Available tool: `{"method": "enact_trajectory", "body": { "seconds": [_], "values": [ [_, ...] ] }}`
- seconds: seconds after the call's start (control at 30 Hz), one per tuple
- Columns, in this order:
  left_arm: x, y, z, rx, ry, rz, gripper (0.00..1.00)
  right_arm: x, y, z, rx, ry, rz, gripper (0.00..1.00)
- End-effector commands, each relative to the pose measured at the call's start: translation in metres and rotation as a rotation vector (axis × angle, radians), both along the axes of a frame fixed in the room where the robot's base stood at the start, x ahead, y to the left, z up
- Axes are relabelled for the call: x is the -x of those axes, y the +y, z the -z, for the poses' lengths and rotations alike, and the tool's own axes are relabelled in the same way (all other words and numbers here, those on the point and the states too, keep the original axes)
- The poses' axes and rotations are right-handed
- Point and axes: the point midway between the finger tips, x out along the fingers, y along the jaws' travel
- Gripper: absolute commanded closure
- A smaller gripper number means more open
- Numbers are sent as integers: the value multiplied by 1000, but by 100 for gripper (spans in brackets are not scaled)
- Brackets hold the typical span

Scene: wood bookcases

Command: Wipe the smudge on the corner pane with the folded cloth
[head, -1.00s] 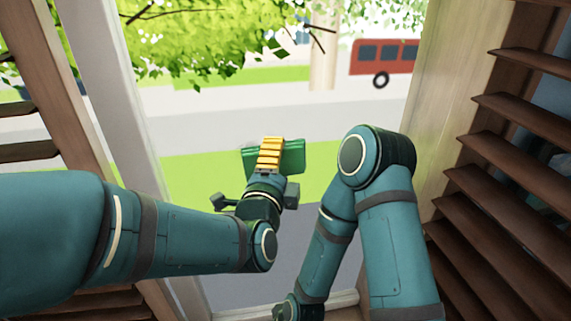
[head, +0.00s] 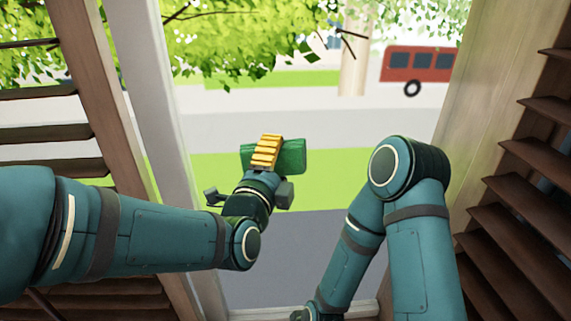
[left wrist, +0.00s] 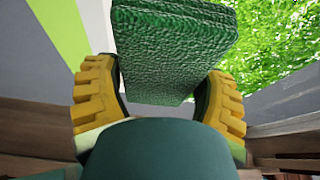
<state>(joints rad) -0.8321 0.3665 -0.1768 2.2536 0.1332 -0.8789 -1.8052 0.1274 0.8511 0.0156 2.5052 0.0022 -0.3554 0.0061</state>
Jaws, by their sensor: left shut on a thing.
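The folded cloth (head: 291,157) is a thick green pad with a rough weave. My left gripper (head: 265,151), with yellow ridged fingers, is shut on it and holds it out in front of the window pane (head: 330,188). In the left wrist view the cloth (left wrist: 175,50) sits between the two fingers and sticks out past them. I cannot tell whether the cloth touches the glass. No smudge can be made out on the glass. My right arm is bent at the right, and its gripper is out of the picture.
A pale window post (head: 150,95) stands left of the cloth, with a wood post (head: 95,85) beside it. A wide wood post (head: 468,130) and brown slats (head: 535,160) close off the right. A sill (head: 300,312) runs below. A red bus (head: 418,64) shows outside.

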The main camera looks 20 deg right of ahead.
Motion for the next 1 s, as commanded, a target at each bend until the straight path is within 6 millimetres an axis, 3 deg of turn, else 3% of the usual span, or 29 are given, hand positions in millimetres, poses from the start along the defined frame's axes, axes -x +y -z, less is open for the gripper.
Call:
{"method": "enact_trajectory", "body": {
  "seconds": [0.2,0.53,1.0],
  "values": [
    [-5,16,0,2,-1,-4,59,0,0,6,0,0,0,0],
    [-4,17,-1,1,0,-3,59,0,0,6,0,0,0,0],
    [36,24,-1,1,0,1,59,0,0,6,0,0,0,0]
  ]
}}
